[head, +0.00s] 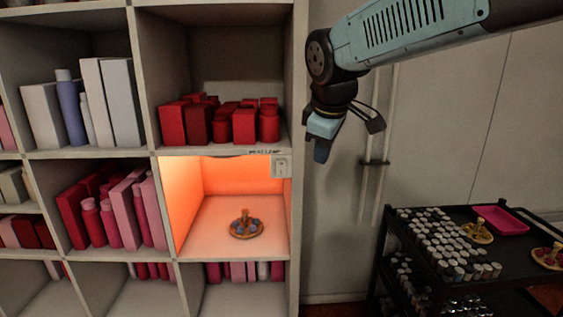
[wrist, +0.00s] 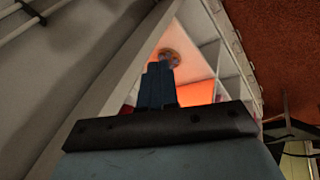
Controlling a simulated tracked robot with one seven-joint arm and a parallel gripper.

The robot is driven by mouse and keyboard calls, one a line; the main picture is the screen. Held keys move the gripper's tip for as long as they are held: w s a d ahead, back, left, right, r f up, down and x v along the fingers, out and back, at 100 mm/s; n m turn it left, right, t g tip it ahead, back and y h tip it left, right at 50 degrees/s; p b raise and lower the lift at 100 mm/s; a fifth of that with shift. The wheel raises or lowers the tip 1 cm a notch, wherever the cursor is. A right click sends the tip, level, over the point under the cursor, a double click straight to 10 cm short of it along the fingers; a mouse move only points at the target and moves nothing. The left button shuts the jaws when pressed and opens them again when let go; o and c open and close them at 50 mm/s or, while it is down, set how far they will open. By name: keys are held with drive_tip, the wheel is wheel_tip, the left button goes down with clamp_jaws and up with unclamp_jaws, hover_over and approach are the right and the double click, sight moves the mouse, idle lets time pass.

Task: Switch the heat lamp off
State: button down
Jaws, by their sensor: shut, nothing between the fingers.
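The heat lamp lights one shelf compartment (head: 212,208) with an orange glow in the head view; the lamp body itself is barely seen under the compartment's top. A small pale switch plate (head: 281,166) sits at that compartment's upper right corner. A round wooden turntable (head: 246,229) with small bluish items and a peg stands on the lit floor; it also shows in the wrist view (wrist: 170,56). My gripper (head: 321,155) is shut and empty, pointing down, to the right of the switch in the picture and apart from it. In the wrist view the switch cannot be made out.
Red boxes and jars (head: 219,121) fill the compartment above. The shelf unit's right side panel (head: 298,120) stands between the compartments and the wall. A black cart (head: 455,262) with many small jars, a pink tray (head: 499,220) and more turntables stands at the right.

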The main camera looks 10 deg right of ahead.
sight(283, 160)
drive_tip(key=w+a+n, duration=0.6)
drive_tip(key=a, duration=0.1)
drive_tip(key=shift+w+r, duration=0.3)
drive_tip(key=shift+r, duration=0.15)
drive_tip(key=x, duration=0.3)
drive_tip(key=w+x, duration=0.1)
drive_tip(key=x, duration=0.3)
drive_tip(key=w+r+x, duration=0.1)
drive_tip(key=x, duration=0.3)
drive_tip(key=shift+w, duration=0.15)
drive_tip(key=shift+w+d+r, duration=0.1)
drive_tip(key=shift+w+r, duration=0.05)
drive_tip(key=shift+w, duration=0.35)
drive_tip(key=shift+w, duration=0.1)
drive_tip(key=shift+w+r, duration=0.1)
drive_tip(key=shift+w, duration=0.2)
drive_tip(key=shift+r, duration=0.15)
